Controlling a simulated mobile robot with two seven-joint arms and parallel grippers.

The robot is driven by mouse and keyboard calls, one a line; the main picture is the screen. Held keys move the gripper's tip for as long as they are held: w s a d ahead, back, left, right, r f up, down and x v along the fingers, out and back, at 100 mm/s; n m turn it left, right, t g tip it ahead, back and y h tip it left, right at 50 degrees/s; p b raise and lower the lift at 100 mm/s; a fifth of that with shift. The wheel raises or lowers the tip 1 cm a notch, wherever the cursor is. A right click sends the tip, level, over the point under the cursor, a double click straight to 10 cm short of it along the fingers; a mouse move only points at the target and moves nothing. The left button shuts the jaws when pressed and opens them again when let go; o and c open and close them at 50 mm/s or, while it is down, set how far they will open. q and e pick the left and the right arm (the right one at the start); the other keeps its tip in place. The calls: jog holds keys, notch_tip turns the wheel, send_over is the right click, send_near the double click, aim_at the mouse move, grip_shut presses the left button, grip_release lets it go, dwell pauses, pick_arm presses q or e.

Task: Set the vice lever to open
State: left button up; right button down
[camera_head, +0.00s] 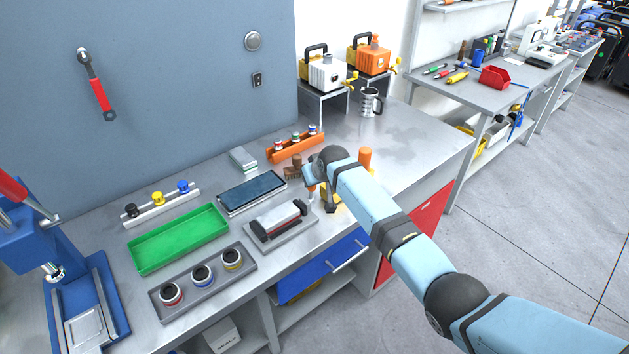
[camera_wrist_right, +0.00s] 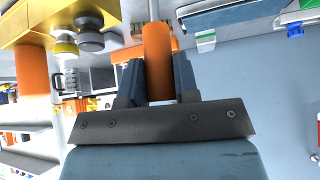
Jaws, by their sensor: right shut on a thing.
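The vice (camera_head: 327,199) is a yellow block at the front edge of the bench, mostly hidden behind my right arm in the head view. Its yellow body (camera_wrist_right: 62,18) shows at the upper left of the right wrist view, with a thick orange cylinder (camera_wrist_right: 32,72) on it. The vice lever (camera_wrist_right: 157,48) has an orange grip on a thin metal rod. My right gripper (camera_wrist_right: 157,82) is shut on that orange grip, with one finger on each side. In the head view the right gripper (camera_head: 313,186) is at the vice's left side. My left gripper is not in view.
A grey block device (camera_head: 279,220), a dark tablet-like tray (camera_head: 251,192), a green tray (camera_head: 178,239) and an orange rack (camera_head: 294,147) stand left of the vice. A metal mug (camera_head: 370,101) stands behind. The bench right of the mug is clear.

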jog(key=shift+w+a+r+g+h+p, duration=0.1)
jog(key=shift+w+a+g+h+p, duration=0.25)
jog(key=shift+w+g, duration=0.2)
jog(key=c, duration=0.9)
grip_release()
jog(key=shift+a, duration=0.1)
jog(key=shift+o, duration=0.2)
jog(key=v, duration=1.3)
jog(key=shift+s+r, duration=0.2)
jog(key=shift+r, duration=0.1)
